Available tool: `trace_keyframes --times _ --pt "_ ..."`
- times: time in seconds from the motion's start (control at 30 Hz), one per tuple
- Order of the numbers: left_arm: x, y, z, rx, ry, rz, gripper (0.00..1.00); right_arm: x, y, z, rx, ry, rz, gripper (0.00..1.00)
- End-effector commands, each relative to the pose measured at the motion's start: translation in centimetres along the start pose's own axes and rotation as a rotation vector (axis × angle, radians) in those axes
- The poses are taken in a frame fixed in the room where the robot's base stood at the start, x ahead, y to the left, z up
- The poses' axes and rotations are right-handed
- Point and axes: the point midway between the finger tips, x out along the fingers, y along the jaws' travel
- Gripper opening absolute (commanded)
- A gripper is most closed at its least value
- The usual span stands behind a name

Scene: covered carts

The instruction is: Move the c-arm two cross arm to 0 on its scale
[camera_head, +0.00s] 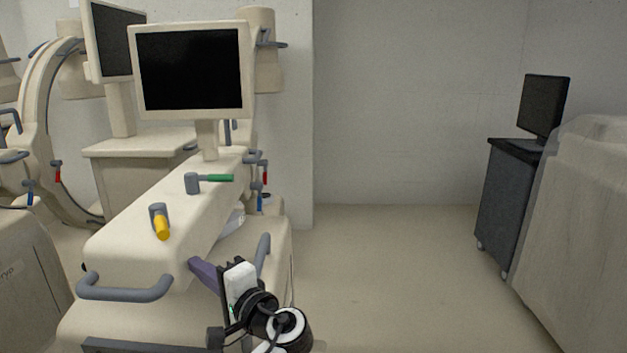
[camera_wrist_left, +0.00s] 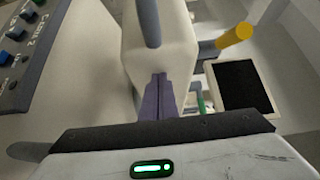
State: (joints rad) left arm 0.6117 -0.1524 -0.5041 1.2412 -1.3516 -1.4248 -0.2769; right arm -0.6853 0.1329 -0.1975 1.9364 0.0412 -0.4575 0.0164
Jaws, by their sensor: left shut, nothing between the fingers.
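The c-arm two unit stands in front of me in the head view. Its long cream cross arm (camera_head: 125,243) carries a yellow-handled lever (camera_head: 162,226) and a green-handled lever (camera_head: 210,179) on top. A grey U-shaped handle (camera_head: 125,289) is at its near end. My left gripper (camera_head: 196,264) has its purple fingers shut and empty, just right of the near end; contact cannot be told. In the left wrist view the shut fingers (camera_wrist_left: 158,78) point at the cream housing (camera_wrist_left: 175,50), with the yellow lever (camera_wrist_left: 233,38) beyond. I see no readable scale. My right gripper is out of view.
A control panel with blue buttons (camera_wrist_left: 16,48) shows at left in the wrist view. A monitor (camera_head: 193,70) stands behind the cross arm. Another c-arm (camera_head: 40,110) is at left. A covered cart (camera_head: 590,220) and dark cabinet (camera_head: 505,205) are at right. The middle floor is clear.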

Motion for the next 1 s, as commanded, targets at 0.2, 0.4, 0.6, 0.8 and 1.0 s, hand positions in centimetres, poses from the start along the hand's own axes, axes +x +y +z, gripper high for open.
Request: trace_keyframes --times 0.2,0.4,0.6,0.8,1.0 --pt "0.59 -0.13 0.53 0.001 -0.012 -0.004 0.0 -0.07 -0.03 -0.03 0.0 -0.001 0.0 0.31" --pt "0.89 -0.18 0.81 0.001 -0.017 -0.005 0.0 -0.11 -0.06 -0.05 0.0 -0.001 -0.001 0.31" --pt "1.06 -0.26 0.99 0.001 -0.019 -0.006 0.0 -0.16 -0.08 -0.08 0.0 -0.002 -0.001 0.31" --pt "1.18 -0.34 1.1 0.0 -0.02 -0.008 0.0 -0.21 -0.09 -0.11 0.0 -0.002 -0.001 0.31" --pt "1.25 -0.41 1.12 0.0 -0.02 -0.009 0.0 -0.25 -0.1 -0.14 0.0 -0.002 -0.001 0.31"
